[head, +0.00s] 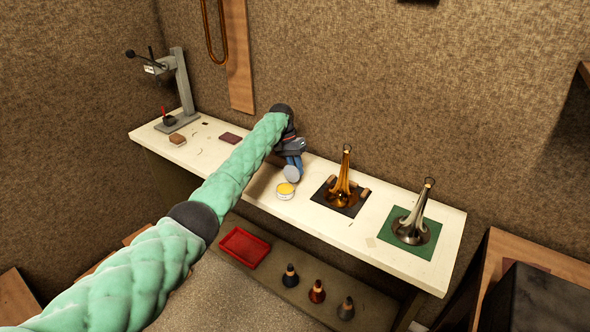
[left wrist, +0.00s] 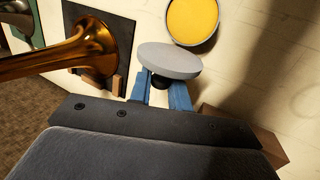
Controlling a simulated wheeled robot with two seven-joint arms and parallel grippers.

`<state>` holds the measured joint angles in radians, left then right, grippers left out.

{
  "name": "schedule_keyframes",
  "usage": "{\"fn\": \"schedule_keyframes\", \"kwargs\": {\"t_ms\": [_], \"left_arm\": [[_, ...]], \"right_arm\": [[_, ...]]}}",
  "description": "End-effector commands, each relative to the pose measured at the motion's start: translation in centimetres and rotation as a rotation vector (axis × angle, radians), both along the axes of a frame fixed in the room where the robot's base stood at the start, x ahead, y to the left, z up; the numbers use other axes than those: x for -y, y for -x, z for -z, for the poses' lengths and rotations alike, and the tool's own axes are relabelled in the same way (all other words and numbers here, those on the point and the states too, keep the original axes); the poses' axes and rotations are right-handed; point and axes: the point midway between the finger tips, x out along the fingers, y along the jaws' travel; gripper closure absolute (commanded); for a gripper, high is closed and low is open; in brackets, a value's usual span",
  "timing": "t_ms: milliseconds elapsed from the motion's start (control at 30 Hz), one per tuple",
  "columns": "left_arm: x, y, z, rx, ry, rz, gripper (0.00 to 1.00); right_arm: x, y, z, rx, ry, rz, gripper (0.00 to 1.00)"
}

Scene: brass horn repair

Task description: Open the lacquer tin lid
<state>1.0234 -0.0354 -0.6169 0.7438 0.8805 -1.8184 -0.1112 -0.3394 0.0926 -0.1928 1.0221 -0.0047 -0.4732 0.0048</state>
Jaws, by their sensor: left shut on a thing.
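The lacquer tin (head: 286,190) stands open on the white bench, with yellow lacquer showing inside. In the left wrist view the tin (left wrist: 193,20) is at the top, its round mouth uncovered. The round grey lid (head: 292,174) is off the tin, tilted in the head view, close beside and above it. My left gripper (head: 293,160) is shut on the lid's dark knob. In the left wrist view the blue fingers (left wrist: 163,92) grip that knob, and the grey lid (left wrist: 168,60) sits beyond them, apart from the tin. My right gripper is out of view.
A brass horn bell (head: 345,182) stands on a dark mat right of the tin, and a silver one (head: 412,226) on a green mat (head: 427,240). A brown block (left wrist: 240,132) lies near the gripper. Bare bench (head: 318,213) lies in front of the tin.

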Motion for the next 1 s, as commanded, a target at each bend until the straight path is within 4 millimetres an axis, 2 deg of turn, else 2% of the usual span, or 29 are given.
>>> {"fn": "schedule_keyframes", "kwargs": {"t_ms": [233,633,667,733,1000], "left_arm": [[0.2,-0.2,0.1,-0.026,-0.018,0.0,1.0],[0.2,-0.1,0.1,-0.029,-0.019,0.0,1.0],[0.2,-0.1,0.1,-0.029,-0.019,0.0,0.75],[0.2,-0.1,0.2,-0.029,-0.02,0.0,0.63],[0.1,-0.1,0.1,-0.029,-0.02,0.0,0.63]], "right_arm": [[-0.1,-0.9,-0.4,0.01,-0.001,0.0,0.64],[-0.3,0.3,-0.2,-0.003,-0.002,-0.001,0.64],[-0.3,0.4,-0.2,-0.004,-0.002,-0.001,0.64],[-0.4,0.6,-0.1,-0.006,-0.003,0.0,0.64],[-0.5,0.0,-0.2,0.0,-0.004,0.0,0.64]]}}
